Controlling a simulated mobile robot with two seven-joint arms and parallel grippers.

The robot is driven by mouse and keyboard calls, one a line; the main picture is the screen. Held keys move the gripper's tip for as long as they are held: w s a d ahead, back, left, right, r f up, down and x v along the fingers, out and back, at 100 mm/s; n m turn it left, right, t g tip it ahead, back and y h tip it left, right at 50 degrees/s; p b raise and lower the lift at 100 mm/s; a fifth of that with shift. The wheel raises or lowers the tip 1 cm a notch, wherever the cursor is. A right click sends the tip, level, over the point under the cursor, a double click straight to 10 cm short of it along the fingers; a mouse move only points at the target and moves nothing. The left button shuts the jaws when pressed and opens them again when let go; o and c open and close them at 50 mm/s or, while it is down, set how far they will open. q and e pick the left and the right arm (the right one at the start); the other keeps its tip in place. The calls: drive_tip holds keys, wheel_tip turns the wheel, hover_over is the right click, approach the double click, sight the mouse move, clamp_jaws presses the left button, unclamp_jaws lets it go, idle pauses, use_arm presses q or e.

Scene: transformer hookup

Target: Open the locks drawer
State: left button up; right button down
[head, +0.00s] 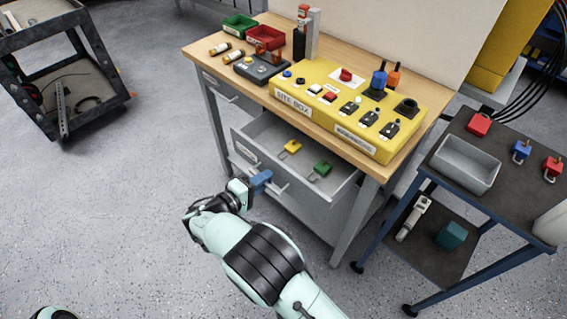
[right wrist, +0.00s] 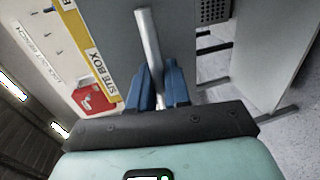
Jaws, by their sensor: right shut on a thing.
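The locks drawer (head: 243,133) is a grey drawer under the workbench, and it stands pulled out. A yellow padlock (head: 291,148) and a green padlock (head: 320,169) lie inside it. My right gripper (head: 262,181) is at the drawer's front, low on the near side. In the right wrist view its blue fingers (right wrist: 159,88) are shut around the drawer's pale bar handle (right wrist: 148,45). The fingers hide part of the handle. My left gripper is not in view.
The wooden bench top (head: 205,50) carries a yellow site box (head: 340,112), a grey control box (head: 262,68), and green and red bins. A dark side cart (head: 440,125) with a grey tray (head: 464,163) and several padlocks stands at the right.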

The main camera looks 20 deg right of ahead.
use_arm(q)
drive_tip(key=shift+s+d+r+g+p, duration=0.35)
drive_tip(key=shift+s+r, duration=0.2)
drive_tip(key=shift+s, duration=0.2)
use_arm(e)
drive_tip(key=f+v, duration=0.3)
drive_tip(key=v, duration=1.5)
drive_tip(key=shift+a+f, duration=0.15)
drive_tip(key=shift+a, duration=0.1)
drive_tip(key=c, duration=1.3)
unclamp_jaws()
